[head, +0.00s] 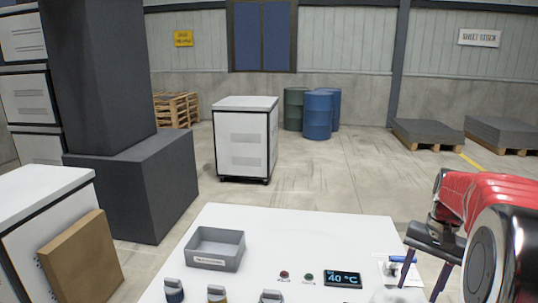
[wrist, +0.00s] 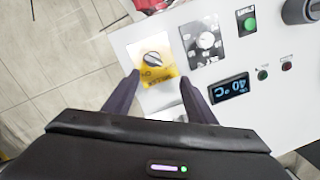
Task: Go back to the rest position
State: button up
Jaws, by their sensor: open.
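My gripper (head: 422,279) is at the right of the head view, above the right end of a white panel top (head: 290,232). Its two dark fingers point down and stand apart. In the wrist view the open gripper (wrist: 160,82) holds nothing. A yellow plate with a grey knob (wrist: 153,58) shows between and beyond its fingertips. I cannot tell the exact gap between the fingers and the plate.
The panel top bears a grey bin (head: 215,248), a 40 °C display (head: 342,279), red (head: 284,275) and green (head: 309,277) lamps, and a blue-handled part (head: 402,259). The wrist view shows a green button (wrist: 249,24). A white cabinet (head: 245,140) stands behind on open floor.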

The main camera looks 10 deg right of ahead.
jog(key=s+a+r+n+t, duration=0.1)
jog(key=s+a+n+t, duration=0.1)
jog(key=a, duration=0.7)
jog(key=s+a+r+n+t+h, duration=0.1)
jog(key=s+a+n, duration=0.3)
jog(key=a, duration=0.5)
jog(key=s+a+r+n+t, duration=0.2)
jog(key=s+a+n+t, duration=0.1)
jog(key=s+a, duration=0.4)
jog(key=shift+a, duration=1.15)
jog(key=shift+s, duration=0.1)
jog(key=shift+c, duration=0.4)
